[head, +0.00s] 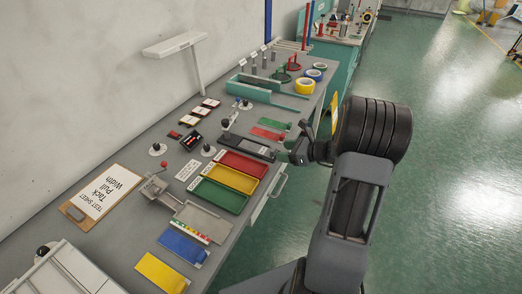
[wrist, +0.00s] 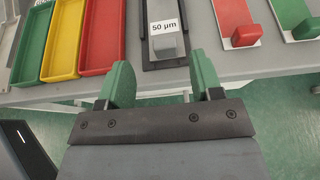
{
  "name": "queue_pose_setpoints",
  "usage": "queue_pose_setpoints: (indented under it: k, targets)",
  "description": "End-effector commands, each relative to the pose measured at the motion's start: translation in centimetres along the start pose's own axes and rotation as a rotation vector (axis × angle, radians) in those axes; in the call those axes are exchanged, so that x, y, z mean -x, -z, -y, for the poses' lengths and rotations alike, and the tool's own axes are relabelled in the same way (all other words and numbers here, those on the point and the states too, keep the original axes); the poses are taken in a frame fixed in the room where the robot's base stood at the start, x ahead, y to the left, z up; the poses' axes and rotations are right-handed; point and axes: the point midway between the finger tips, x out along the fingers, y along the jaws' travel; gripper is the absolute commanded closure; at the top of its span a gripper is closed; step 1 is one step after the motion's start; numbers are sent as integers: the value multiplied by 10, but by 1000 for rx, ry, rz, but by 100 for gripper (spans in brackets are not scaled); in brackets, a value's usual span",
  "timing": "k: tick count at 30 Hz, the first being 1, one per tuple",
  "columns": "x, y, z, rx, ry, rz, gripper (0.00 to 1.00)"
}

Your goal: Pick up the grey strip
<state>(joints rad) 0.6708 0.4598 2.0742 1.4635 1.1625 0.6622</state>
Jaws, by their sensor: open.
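The grey strip (wrist: 162,8) lies on a dark plate (wrist: 185,8) at the top middle of the wrist view. In the head view the dark plate (head: 238,144) lies on the bench beside the red tray; strip details are too small to tell there. My gripper (wrist: 163,78) is open and empty, its two green-padded fingers pointing toward the block and spread to either side of it, apart from it. In the head view my gripper (head: 299,150) is at the bench's front edge.
Red (head: 243,165), yellow (head: 231,178) and green (head: 219,195) trays lie to one side of the plate. A red strip (head: 266,133) and a green strip (head: 274,124) lie on the other. Tape rolls (head: 305,86) stand farther back. Open floor lies right of the bench.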

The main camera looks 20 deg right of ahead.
Motion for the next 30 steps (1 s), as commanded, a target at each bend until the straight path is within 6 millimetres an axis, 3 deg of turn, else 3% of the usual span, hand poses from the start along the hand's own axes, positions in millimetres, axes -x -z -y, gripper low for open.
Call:
queue_pose_setpoints:
  k: [12,23,30]
  targets:
    - [-46,-1,5,1,-3,0,40]
    - [-53,-1,5,1,-1,-1,40]
    - [-53,-1,5,1,-1,-1,62]
